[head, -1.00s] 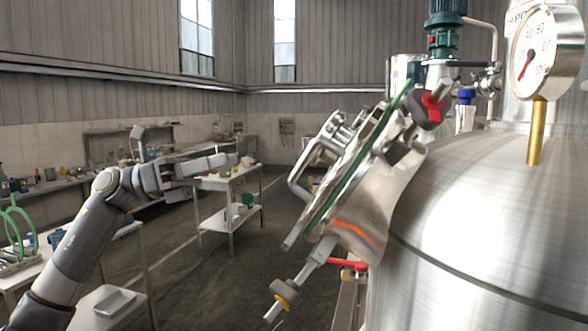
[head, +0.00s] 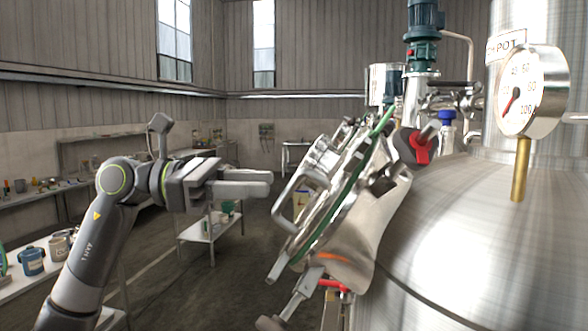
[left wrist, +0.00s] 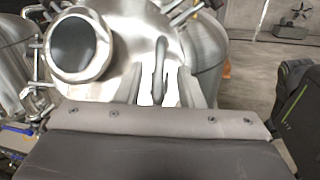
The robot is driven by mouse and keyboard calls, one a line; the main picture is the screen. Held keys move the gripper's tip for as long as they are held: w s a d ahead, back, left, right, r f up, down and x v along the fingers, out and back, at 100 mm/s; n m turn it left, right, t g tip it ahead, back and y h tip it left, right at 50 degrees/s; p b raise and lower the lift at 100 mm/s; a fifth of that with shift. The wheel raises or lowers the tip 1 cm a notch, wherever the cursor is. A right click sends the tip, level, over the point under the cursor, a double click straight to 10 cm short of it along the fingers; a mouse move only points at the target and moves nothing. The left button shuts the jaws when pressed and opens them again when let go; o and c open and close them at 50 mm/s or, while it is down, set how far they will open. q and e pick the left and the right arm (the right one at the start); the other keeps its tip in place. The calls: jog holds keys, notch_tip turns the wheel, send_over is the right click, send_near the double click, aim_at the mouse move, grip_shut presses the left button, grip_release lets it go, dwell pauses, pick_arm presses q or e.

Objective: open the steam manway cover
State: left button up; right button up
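The steam manway cover (head: 312,190) is a tilted steel disc at the side of the big tank. It lies against its neck (head: 345,258), with a green gasket edge (head: 345,185) between them. A bent bar handle (head: 284,208) stands out from its left face. My left gripper (head: 262,182) is open and empty, a short way left of the handle, pointing at it. In the left wrist view the handle (left wrist: 159,65) shows ahead, between the fingertips (left wrist: 160,95); contact is not visible. My right gripper is not in view.
A red-and-black knob (head: 418,147) sits above the cover, and a bolt rod (head: 298,303) sticks out below it. A pressure gauge (head: 528,92) stands on the tank (head: 455,230). A white cart (head: 212,232) and benches are behind my left arm.

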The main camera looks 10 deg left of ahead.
aim_at(294, 183)
pick_arm(q)
jog(key=d, duration=0.1)
jog(key=d+p, duration=0.1)
jog(key=d, duration=0.2)
jog(key=shift+w+d+r+p, duration=0.1)
jog(key=shift+w+d+p, duration=0.3)
jog(key=shift+w+d, duration=0.1)
jog(key=shift+d, duration=0.55)
grip_shut()
